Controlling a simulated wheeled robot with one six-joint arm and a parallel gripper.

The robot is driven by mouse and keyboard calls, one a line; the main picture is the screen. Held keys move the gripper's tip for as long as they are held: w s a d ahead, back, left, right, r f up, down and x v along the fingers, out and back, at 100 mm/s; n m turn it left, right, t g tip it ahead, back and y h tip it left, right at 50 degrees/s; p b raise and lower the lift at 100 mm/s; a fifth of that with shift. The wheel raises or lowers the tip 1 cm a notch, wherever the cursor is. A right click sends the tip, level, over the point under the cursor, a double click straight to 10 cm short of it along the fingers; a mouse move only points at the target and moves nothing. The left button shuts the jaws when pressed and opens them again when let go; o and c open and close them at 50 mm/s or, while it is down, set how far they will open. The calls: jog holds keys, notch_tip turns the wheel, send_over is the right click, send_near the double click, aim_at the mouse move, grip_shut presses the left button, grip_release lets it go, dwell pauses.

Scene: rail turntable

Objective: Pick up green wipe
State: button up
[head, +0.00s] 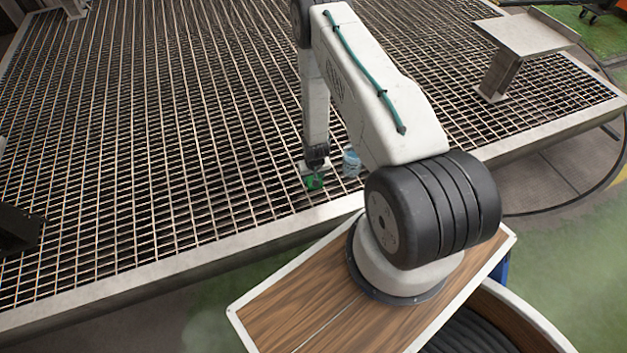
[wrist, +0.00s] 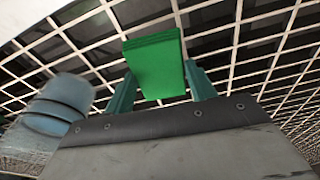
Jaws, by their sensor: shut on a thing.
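The green wipe (wrist: 157,66) is a flat, folded green block in the wrist view. It sits between the two teal fingers of my gripper (wrist: 160,88), which is shut on it. In the head view the wipe (head: 314,183) shows as a small green patch under my gripper (head: 316,172), close to the near edge of the grating. Whether the wipe still touches the surface below is hard to tell.
A translucent blue container (head: 351,162) stands just right of the gripper; it also shows in the wrist view (wrist: 60,105). The grated deck (head: 180,120) is mostly bare to the left. A metal stand (head: 525,35) rises at the back right.

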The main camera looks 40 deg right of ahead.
jog(key=s+a, duration=0.1)
jog(key=s, duration=0.4)
jog(key=s+a+r, duration=0.1)
jog(key=s, duration=0.4)
jog(key=s+a, duration=0.2)
jog(key=s, duration=0.3)
jog(key=shift+s+a+r, duration=0.1)
jog(key=shift+s+r, duration=0.15)
